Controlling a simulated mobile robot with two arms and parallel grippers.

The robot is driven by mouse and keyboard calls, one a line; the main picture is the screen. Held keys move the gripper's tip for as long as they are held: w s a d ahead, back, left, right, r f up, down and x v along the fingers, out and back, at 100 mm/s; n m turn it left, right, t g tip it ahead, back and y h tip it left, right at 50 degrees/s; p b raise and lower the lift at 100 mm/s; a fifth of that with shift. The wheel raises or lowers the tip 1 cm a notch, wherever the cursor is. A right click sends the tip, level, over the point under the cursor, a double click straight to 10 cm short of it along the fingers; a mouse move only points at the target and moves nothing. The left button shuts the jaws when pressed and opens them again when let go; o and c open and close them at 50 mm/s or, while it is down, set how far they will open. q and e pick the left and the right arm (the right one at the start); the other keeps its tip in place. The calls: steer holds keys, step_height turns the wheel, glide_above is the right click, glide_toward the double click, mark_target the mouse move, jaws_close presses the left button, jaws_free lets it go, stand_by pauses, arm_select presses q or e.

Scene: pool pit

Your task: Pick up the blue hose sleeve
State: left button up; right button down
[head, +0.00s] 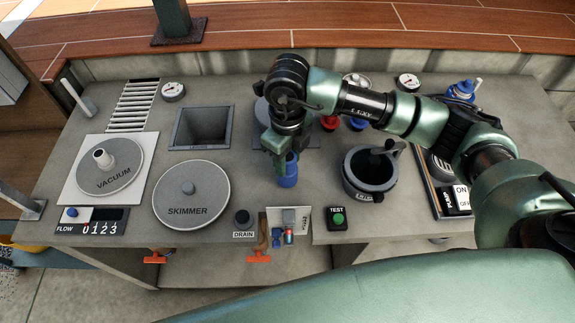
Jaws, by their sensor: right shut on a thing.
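The blue hose sleeve (288,171) is a short upright blue cylinder near the middle of the grey bench. My right gripper (280,152) comes down from above and is shut on it, with its fingers at the sleeve's upper part. I cannot tell whether the sleeve's lower end touches the bench. My left gripper is not in view.
The skimmer lid (191,194) and a square pit (201,128) lie left of the sleeve. A dark round pot (370,170) stands to the right. Red (329,122) and blue (358,124) parts show behind, partly under my arm.

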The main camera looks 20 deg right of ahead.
step_height(320, 180, up, 17)
steer(key=b, duration=0.3)
steer(key=shift+r, duration=0.2)
